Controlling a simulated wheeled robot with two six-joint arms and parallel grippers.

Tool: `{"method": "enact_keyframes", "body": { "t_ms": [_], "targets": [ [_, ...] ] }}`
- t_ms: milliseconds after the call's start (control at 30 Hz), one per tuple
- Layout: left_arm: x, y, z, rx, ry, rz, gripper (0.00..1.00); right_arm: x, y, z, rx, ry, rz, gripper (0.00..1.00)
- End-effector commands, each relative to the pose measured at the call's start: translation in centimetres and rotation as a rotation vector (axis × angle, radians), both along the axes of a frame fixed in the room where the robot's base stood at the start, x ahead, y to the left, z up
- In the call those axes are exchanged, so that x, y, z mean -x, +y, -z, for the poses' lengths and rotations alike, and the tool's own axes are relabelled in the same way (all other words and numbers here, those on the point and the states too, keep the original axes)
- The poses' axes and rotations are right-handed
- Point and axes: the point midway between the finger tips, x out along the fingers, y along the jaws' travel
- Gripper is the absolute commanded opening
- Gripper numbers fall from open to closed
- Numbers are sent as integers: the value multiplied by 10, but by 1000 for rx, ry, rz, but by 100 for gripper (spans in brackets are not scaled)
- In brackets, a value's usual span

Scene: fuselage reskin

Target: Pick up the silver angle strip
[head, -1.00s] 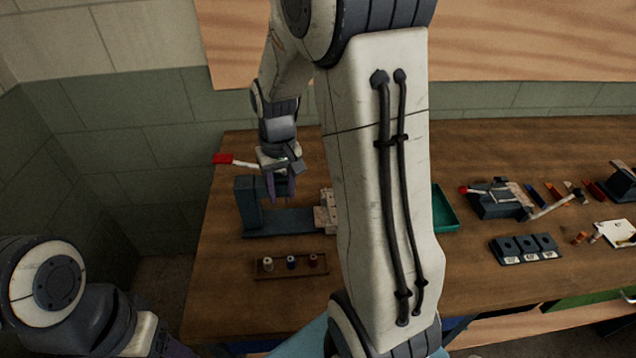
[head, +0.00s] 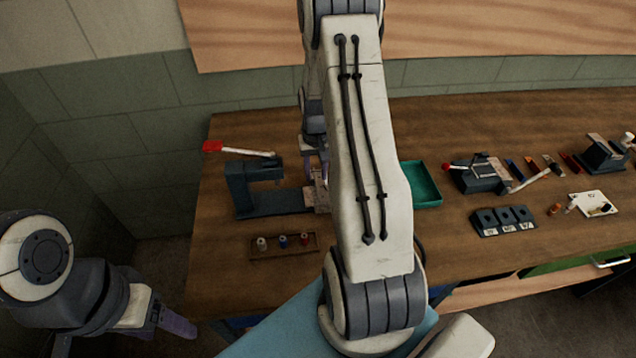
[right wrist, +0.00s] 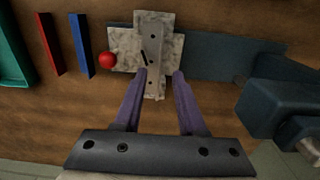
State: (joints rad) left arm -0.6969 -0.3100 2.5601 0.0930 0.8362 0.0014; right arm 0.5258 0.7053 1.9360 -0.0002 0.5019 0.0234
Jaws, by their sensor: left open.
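The silver angle strip (right wrist: 152,45) shows in the right wrist view as a narrow grey metal piece with small dark holes, lying across pale mottled plates (right wrist: 172,40). My right gripper (right wrist: 160,76) is open, with its purple fingertips on either side of the strip's near end. I cannot tell the height gap. In the head view my right gripper (head: 317,165) is mostly hidden behind my own arm, above the pale plates (head: 313,198); the strip cannot be made out there. My left gripper (head: 172,322) is open and low at the left, away from the bench.
A dark press (head: 240,188) with a red-tipped lever (head: 240,149) stands left of the plates. A spool rack (head: 285,246) lies in front. A green tray (head: 421,184) is to the right. A red ball (right wrist: 107,60) sits beside the plates, near blue (right wrist: 81,45) and red (right wrist: 50,45) bars.

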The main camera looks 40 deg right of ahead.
Motion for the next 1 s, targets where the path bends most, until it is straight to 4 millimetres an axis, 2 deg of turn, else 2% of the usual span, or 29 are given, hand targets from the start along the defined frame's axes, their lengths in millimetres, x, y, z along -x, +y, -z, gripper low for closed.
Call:
{"method": "enact_keyframes", "body": {
  "t_ms": [33,200,467,500,567,1000],
  "targets": [
    [0,0,-8,0,0,0,64,1,1,4,-3,4,0,40],
    [0,0,-10,0,0,-1,64,0,0,24,0,0,1,40],
    [0,0,-10,0,0,-1,64,0,-1,27,1,-2,1,40],
    [0,0,-9,0,0,-1,64,0,-1,27,1,-2,1,25],
    [0,0,-9,0,0,-1,64,0,0,27,1,-2,1,2],
    [0,0,-9,0,0,0,64,-1,0,25,2,-3,1,0]
  ]
}}
